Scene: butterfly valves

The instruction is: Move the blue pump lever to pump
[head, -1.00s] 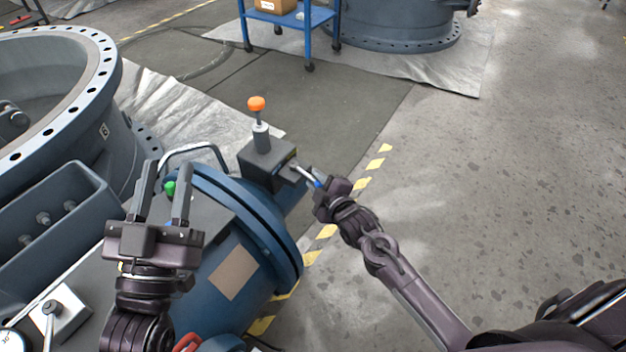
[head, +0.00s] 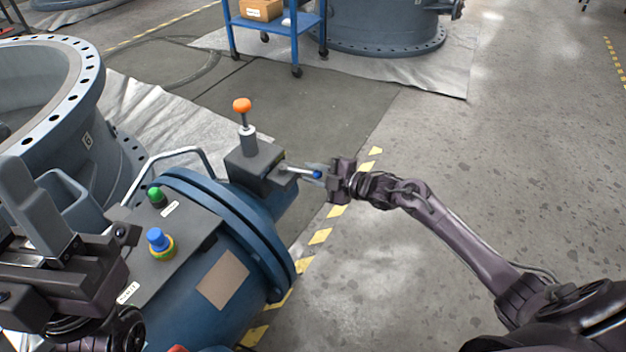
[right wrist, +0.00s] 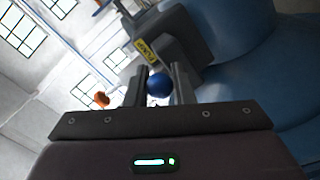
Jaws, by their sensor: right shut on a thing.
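The pump lever is a thin metal rod (head: 296,170) with a blue ball end (head: 317,174). It sticks out to the right from a dark grey block on top of the blue cylinder. My right gripper (head: 320,173) is shut on the lever at its ball end. In the right wrist view the blue ball (right wrist: 158,84) sits between the two fingers, below the dark block (right wrist: 172,40) with a yellow PUMP label. My left gripper (head: 30,215) is at the left edge of the head view, open and empty, away from the lever.
An orange-topped knob (head: 242,106) stands on the block. A green button (head: 157,196) and a blue knob (head: 157,240) sit on the cylinder's top panel. A bent metal handle (head: 178,152) rises behind them. The floor to the right is clear.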

